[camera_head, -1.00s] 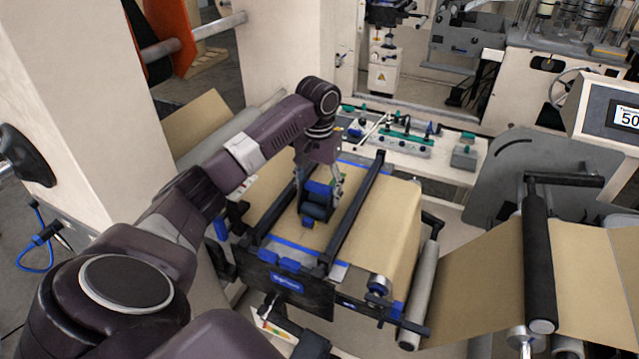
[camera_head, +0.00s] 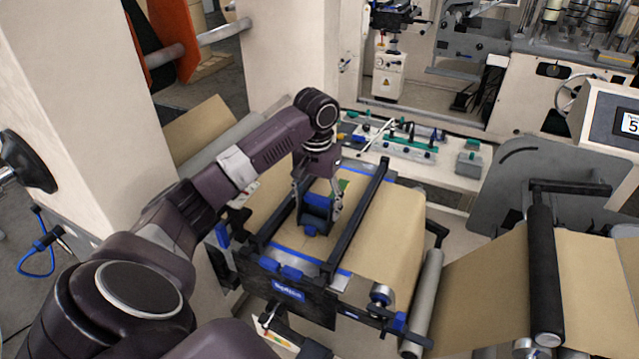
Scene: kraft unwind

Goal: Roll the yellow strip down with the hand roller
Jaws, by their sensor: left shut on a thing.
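My left gripper (camera_head: 318,205) is shut on a blue and dark hand roller (camera_head: 317,212). It holds the roller low over the brown kraft web, between the two black rails of the splice table (camera_head: 287,291). I cannot tell whether the roller touches the web. No yellow strip can be made out; the roller, gripper and arm cover part of the web. A small green patch (camera_head: 343,184) shows just behind the gripper. My right gripper is not in view.
Two black rails (camera_head: 357,217) flank the roller. A cream ledge (camera_head: 455,172) with small tools lies behind the table. A grey roller (camera_head: 424,300) and a black roller (camera_head: 544,275) carry the web at right. A cream pillar (camera_head: 85,100) stands at left.

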